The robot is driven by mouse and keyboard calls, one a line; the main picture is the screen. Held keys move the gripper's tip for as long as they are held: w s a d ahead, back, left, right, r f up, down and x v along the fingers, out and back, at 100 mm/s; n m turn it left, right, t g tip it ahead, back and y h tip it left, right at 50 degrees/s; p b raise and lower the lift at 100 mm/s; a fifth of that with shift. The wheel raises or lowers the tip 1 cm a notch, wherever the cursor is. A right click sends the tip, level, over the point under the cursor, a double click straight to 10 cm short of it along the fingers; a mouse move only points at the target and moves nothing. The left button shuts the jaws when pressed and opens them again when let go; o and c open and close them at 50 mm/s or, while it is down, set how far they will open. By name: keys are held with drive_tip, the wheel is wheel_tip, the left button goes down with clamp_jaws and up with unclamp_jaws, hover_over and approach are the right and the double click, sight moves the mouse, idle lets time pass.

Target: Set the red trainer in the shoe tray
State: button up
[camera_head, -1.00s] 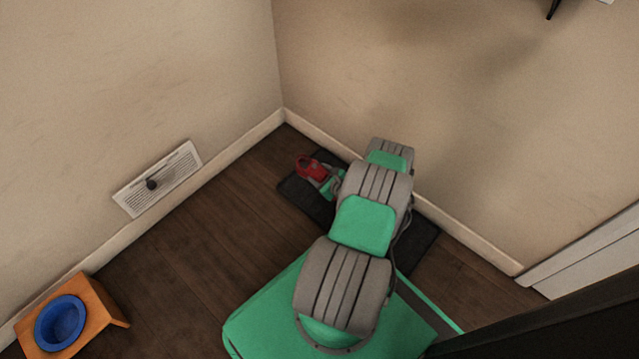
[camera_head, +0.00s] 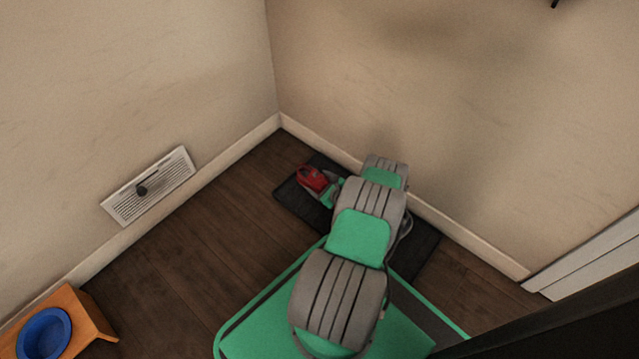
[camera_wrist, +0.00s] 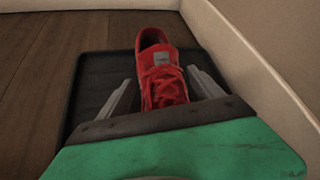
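The red trainer (camera_head: 312,178) is at the left end of the black shoe tray (camera_head: 292,197), by the room corner. In the wrist view the trainer (camera_wrist: 162,70) has its laces toward me and its far end overlaps the tray's far rim. It appears to rest in the tray (camera_wrist: 92,82), though its underside is hidden. My gripper (camera_wrist: 160,76) has one finger on each side of the trainer, with a visible gap at the left finger, so it looks open around it. In the head view my arm covers the middle of the tray and most of the gripper (camera_head: 330,193).
Walls with pale skirting (camera_head: 330,150) meet just behind the tray. A white vent (camera_head: 148,187) is on the left wall. An orange stand with a blue bowl (camera_head: 45,333) is at lower left. Wooden floor (camera_head: 190,250) between them is clear.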

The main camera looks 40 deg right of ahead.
drive_tip(key=shift+s+r, duration=0.1)
drive_tip(key=shift+r, duration=0.2)
drive_tip(key=p+v, duration=0.5)
drive_tip(key=v, duration=0.6)
drive_tip(key=shift+d, duration=0.1)
drive_tip(key=w+a+r+n+g+y, duration=0.25)
drive_tip(key=w+a+r+n, duration=0.35)
drive_tip(key=r, duration=0.3)
drive_tip(key=w+a+r+n+g+y, duration=0.2)
drive_tip(key=w+a+r+n+y, duration=0.15)
drive_tip(key=w+r+n, duration=0.35)
drive_tip(key=a+r+n+g, duration=0.3)
drive_tip(key=a+r+n, duration=0.5)
drive_tip(key=a+r, duration=0.3)
drive_tip(key=s+a+r+n+g+h, duration=0.2)
drive_tip(key=s+a+r+n, duration=0.65)
drive_tip(key=a+r, duration=0.35)
drive_tip(key=s+a+r+n, duration=0.1)
drive_tip(key=s, duration=0.2)
drive_tip(key=s+a+r+n+h, duration=0.1)
drive_tip(key=s+a+r+n, duration=0.1)
drive_tip(key=s, duration=0.2)
drive_tip(key=s+a+r+n, duration=0.1)
drive_tip(key=s, duration=0.2)
drive_tip(key=shift+s+a+r+n+g, duration=0.25)
drive_tip(key=shift+s+g, duration=0.05)
drive_tip(key=shift+g, duration=0.05)
